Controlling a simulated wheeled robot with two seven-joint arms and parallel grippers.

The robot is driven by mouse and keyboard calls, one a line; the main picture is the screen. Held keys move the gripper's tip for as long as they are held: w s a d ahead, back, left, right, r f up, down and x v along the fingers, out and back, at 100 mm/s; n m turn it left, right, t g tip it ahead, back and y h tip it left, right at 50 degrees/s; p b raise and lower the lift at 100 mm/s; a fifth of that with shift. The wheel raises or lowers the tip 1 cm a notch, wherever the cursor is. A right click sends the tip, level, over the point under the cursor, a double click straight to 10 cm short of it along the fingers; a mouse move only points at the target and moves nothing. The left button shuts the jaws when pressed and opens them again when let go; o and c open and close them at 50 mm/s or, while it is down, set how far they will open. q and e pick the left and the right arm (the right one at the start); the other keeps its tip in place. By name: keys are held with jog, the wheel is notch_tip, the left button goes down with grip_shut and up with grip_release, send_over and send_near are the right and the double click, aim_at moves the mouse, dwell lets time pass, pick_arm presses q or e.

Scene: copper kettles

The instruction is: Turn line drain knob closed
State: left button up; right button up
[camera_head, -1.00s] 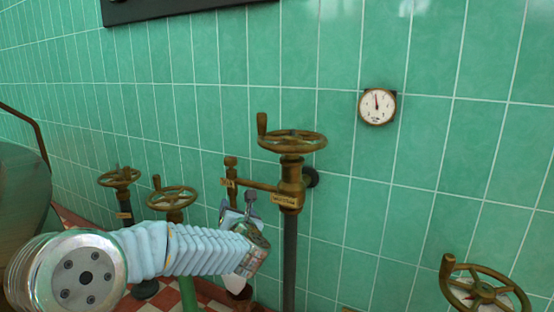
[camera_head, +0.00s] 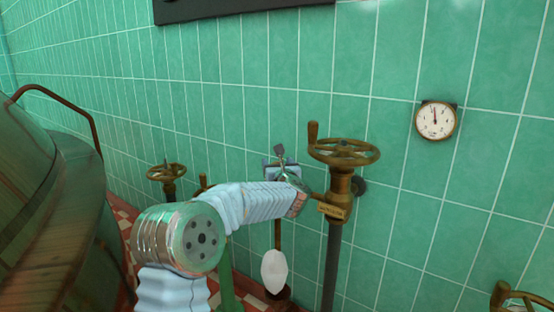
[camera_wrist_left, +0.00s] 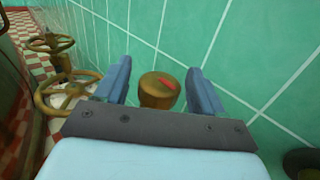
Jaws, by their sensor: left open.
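A small round brass knob (camera_wrist_left: 158,92) with a red mark on top shows in the left wrist view. My left gripper (camera_wrist_left: 159,70) is open, with one finger on each side of the knob. There seems to be a gap between the knob and each finger; contact cannot be told. My right gripper is not in view.
A large brass handwheel (camera_head: 344,152) tops a dark vertical pipe (camera_head: 331,265) close to the right of my gripper. Smaller handwheels (camera_head: 166,172) stand at left. A large kettle (camera_head: 50,215) fills the left edge. A gauge (camera_head: 436,120) hangs on the green tiled wall (camera_head: 480,190).

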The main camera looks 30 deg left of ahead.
pick_arm(q)
jog(key=shift+x, duration=0.8)
